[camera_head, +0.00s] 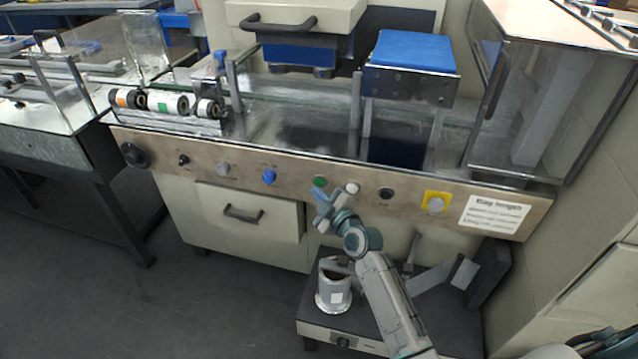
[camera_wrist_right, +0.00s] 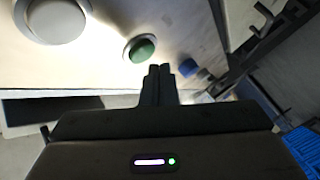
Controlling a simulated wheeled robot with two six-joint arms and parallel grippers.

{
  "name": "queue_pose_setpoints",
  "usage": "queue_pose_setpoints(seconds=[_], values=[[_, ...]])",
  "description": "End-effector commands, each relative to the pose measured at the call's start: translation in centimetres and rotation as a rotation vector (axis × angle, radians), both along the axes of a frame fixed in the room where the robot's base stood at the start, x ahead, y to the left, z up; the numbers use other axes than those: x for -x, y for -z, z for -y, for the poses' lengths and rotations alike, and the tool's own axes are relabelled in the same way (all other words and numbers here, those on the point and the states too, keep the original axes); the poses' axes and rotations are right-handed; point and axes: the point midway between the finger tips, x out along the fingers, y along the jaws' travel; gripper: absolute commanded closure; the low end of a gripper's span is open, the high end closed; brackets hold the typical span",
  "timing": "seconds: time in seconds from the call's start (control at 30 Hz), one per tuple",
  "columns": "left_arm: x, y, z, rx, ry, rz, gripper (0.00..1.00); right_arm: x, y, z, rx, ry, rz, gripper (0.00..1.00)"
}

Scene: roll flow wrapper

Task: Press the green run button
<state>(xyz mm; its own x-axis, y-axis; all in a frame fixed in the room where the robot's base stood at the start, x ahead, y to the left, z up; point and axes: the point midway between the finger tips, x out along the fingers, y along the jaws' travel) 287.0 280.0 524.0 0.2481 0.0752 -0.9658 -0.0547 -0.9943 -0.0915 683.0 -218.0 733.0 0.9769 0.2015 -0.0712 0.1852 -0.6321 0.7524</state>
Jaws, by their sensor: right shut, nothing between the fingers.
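The green run button (camera_head: 319,181) is a round button on the tan control panel, between the blue knob and the white button. In the right wrist view the green button (camera_wrist_right: 141,49) sits in a pale ring, just above and left of my fingertips. My right gripper (camera_head: 322,200) is just below the green button in the head view. Its fingers (camera_wrist_right: 160,70) are shut together with nothing between them. They look close to the panel and apart from the button, though the exact gap is hard to tell. My left gripper is not in view.
On the panel (camera_head: 400,195), a white button (camera_head: 352,188) is just right of the green one, and a blue knob (camera_head: 269,177) is left. A yellow-backed button (camera_head: 436,203) is farther right. Open floor lies left.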

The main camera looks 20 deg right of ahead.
Motion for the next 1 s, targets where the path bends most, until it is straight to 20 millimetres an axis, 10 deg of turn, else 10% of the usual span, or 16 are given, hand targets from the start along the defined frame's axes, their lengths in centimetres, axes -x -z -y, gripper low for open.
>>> queue_pose_setpoints(seconds=[1.0], values=[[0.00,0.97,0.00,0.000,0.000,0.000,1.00,-0.84,0.00,0.58,0.000,0.000,0.000,1.00]])
